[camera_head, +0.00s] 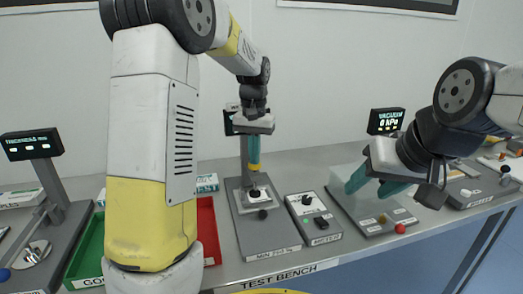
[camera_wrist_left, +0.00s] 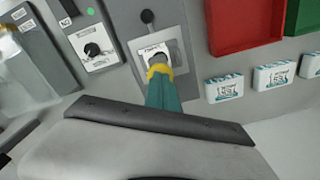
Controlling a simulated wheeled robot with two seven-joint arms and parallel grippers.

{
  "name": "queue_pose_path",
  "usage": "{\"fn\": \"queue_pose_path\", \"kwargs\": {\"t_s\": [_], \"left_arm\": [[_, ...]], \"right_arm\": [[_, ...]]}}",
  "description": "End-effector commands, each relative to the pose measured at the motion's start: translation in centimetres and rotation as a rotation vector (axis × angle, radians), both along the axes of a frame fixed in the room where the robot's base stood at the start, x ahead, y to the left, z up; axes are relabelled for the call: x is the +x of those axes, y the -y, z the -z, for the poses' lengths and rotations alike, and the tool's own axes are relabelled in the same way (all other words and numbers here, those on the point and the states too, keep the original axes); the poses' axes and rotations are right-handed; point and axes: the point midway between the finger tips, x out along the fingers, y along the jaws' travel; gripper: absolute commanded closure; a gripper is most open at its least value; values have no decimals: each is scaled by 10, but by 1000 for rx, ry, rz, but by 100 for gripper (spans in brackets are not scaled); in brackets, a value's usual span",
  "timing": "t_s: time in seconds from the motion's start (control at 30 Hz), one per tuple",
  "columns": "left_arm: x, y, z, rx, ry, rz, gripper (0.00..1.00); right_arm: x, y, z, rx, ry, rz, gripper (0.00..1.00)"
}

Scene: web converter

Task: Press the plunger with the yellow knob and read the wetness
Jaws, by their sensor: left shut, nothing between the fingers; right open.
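My left gripper (camera_head: 254,158) is shut and points down over a grey station (camera_head: 262,234) in the middle of the bench. Yellow shows at its fingertips, apparently the plunger's yellow knob (camera_head: 254,168); in the left wrist view, the yellow knob (camera_wrist_left: 157,71) is at the tips of the teal fingers. Whether they touch cannot be told. Below is a dark round part on a white plate (camera_head: 243,203). The station's display (camera_head: 229,122) is mostly hidden behind my left wrist, with no reading visible. My right gripper (camera_head: 372,181) is open and empty at the vacuum station.
A switch box (camera_head: 313,218) stands right of the station. Green (camera_head: 86,250) and red (camera_head: 209,230) trays lie left, partly behind my left arm. The vacuum station's display (camera_head: 386,121) reads 0 kPa. A thickness gauge (camera_head: 34,145) stands far left. Small boxes (camera_wrist_left: 225,89) lie behind the trays.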

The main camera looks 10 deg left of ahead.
Motion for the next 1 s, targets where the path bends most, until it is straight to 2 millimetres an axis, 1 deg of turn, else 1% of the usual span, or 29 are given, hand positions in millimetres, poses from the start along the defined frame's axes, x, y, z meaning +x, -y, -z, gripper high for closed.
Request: {"fn": "queue_pose_path", "kwargs": {"t_s": [0.57, 0.67, 1.0], "left_arm": [[0, 0, 0, 0, -2, 0, 100], [0, 0, -4, 0, 0, 0, 100], [0, 0, -32, 0, 1, 0, 100]], "right_arm": [[0, 0, 0, 0, 0, 0, 48], [0, 0, 0, 0, 0, 0, 48], [0, 0, 0, 0, 0, 0, 48]]}}
